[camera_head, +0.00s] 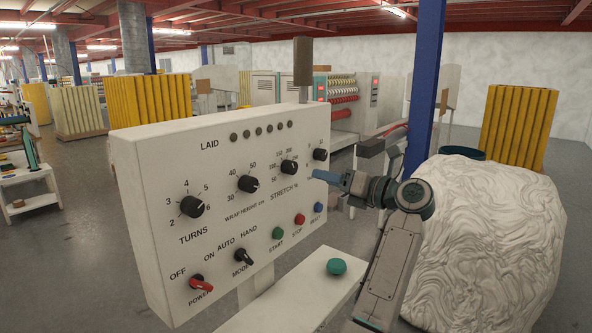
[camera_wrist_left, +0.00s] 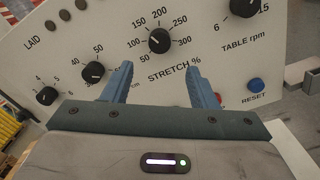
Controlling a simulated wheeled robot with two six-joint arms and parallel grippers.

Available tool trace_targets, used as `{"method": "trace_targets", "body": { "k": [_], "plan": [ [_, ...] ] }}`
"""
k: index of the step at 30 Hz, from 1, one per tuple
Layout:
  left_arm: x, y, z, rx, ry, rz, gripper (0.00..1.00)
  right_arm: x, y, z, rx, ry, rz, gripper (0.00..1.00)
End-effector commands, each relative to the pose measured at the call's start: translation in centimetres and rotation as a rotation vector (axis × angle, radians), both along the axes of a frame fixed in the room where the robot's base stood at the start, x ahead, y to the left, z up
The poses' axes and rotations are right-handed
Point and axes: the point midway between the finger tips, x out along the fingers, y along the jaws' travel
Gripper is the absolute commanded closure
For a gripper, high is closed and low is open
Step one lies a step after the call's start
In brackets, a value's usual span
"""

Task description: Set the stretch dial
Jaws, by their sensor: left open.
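The stretch dial (camera_head: 289,167) is a black round knob on the white control panel (camera_head: 145,240). In the left wrist view the stretch dial (camera_wrist_left: 158,40) has its pale pointer mark towards the left side of its scale; the exact value is too small to read. My left gripper (camera_head: 318,176) is to the right of the dial in the head view. In the wrist view my left gripper (camera_wrist_left: 158,70) has its two blue fingers apart, with the dial in line with the gap and beyond the tips. Nothing is between the fingers. My right gripper is not in view.
The table rpm dial (camera_head: 320,155) and the wrap height dial (camera_head: 248,184) flank the stretch dial. The blue reset button (camera_head: 318,208) and red stop button (camera_head: 299,219) are below. A large white wrapped bundle (camera_head: 485,240) stands at the right, beside a blue post (camera_head: 425,90).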

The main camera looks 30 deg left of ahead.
Motion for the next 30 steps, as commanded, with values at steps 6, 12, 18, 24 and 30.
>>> {"method": "trace_targets", "body": {
  "k": [6,12,18,24,30],
  "plan": [
    [0.2,3.9,0.5,0.007,0.001,0.004,0.47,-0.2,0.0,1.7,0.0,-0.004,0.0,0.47],
    [0.5,7.5,0.4,0.007,0.001,0.003,0.47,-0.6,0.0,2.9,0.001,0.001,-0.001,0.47],
    [0.7,9.6,0.2,0.006,0.002,0.001,0.47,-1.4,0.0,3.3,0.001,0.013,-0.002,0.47],
    [0.7,10.1,0.0,0.005,0.001,0.0,0.47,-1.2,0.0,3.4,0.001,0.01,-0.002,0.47],
    [0.7,10.1,0.0,0.005,0.001,0.0,0.55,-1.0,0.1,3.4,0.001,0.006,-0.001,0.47]
  ]
}}
